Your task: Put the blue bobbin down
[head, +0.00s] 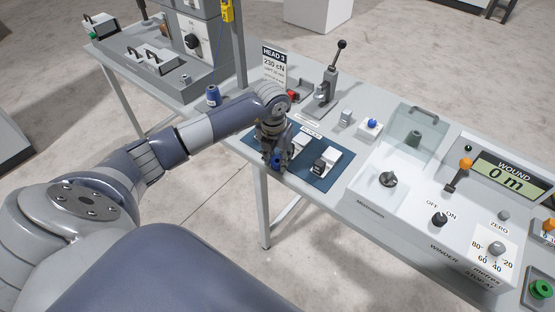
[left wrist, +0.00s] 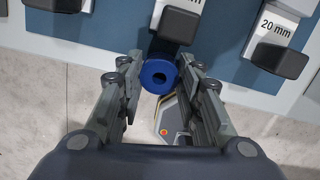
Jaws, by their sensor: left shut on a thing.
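My left gripper (head: 275,152) is shut on the blue bobbin (head: 276,162), near the front edge of the dark blue mat (head: 322,178). In the left wrist view the bobbin (left wrist: 157,66) is a blue ring with a dark centre, gripped between the two fingertips (left wrist: 158,84). It overlaps the front edge of the table in that view, and I cannot tell how high it is above the mat. My right gripper is not in view.
Pale blocks with dark grips (head: 326,161) stand on the mat, one labelled 20 mm in the left wrist view (left wrist: 280,30). A dark blue spool (head: 213,95) stands behind my left arm. A lever press (head: 328,85) is behind the mat. The winder (head: 400,208) is to the right.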

